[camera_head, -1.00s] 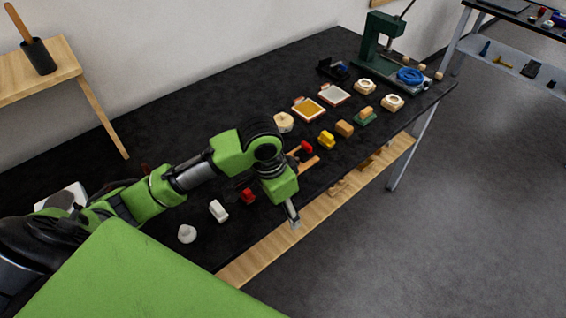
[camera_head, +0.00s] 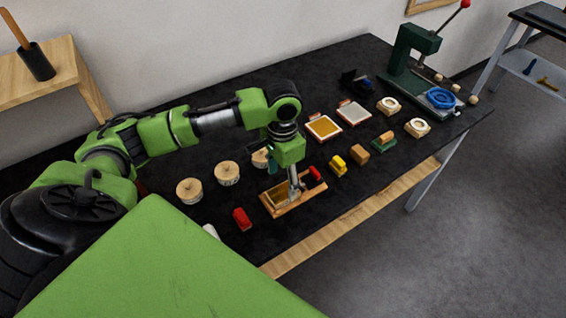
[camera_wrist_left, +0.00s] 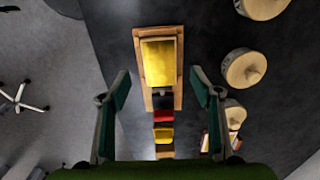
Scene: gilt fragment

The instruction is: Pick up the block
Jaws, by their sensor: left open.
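My left gripper (camera_head: 296,190) points down over a wooden tray (camera_head: 282,209) on the black table. In the left wrist view its two fingers (camera_wrist_left: 160,84) are spread apart with nothing held between them. A gold-yellow block-like piece (camera_wrist_left: 159,63) lies in one end of the tray, ahead of the fingertips in that view. A red block (camera_head: 315,173) sits at the tray's other end and also shows in the left wrist view (camera_wrist_left: 163,116). A yellow block (camera_head: 338,164) and a tan block (camera_head: 359,153) stand farther along the row. I cannot tell which block is meant. My right gripper is not in view.
A separate red piece (camera_head: 242,219) lies left of the tray. Round wooden pieces (camera_head: 227,173) stand behind it. Two framed pads (camera_head: 323,127) and a green press (camera_head: 411,58) are farther back. The table's front edge runs close to the tray.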

